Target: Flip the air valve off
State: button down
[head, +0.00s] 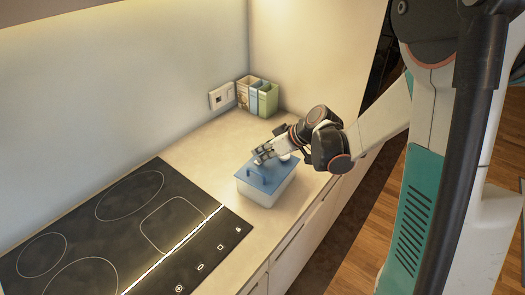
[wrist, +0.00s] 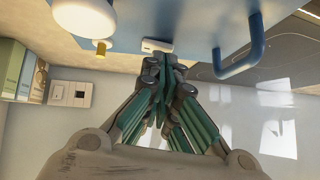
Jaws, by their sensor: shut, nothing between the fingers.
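A white box (head: 266,195) with a blue lid (head: 275,178) stands on the counter. In the wrist view the lid (wrist: 215,22) fills the top, with a blue bar handle (wrist: 243,52) at right. A small white tab (wrist: 157,45) sits at the lid's edge, right by my fingertips; it may be the air valve, and I cannot tell its position or whether I touch it. A white round part with a yellow stem (wrist: 100,45) is to its left. My gripper (head: 258,156) is shut and empty over the lid; it also shows in the wrist view (wrist: 163,62).
A black cooktop (head: 130,225) lies left of the box. Several cartons (head: 257,96) stand in the back corner beside a wall socket (head: 221,96). Bare counter (head: 215,150) lies behind the box. Drawer fronts (head: 300,240) run below the counter edge.

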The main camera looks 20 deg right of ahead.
jog(key=shift+s+a+f+n+t+h+b, duration=0.25)
jog(key=shift+f+n+t+h+b, duration=0.05)
jog(key=shift+f+b, duration=0.15)
jog(key=shift+s+a+f, duration=0.1)
jog(key=shift+s, duration=0.2)
jog(key=shift+b, duration=0.3)
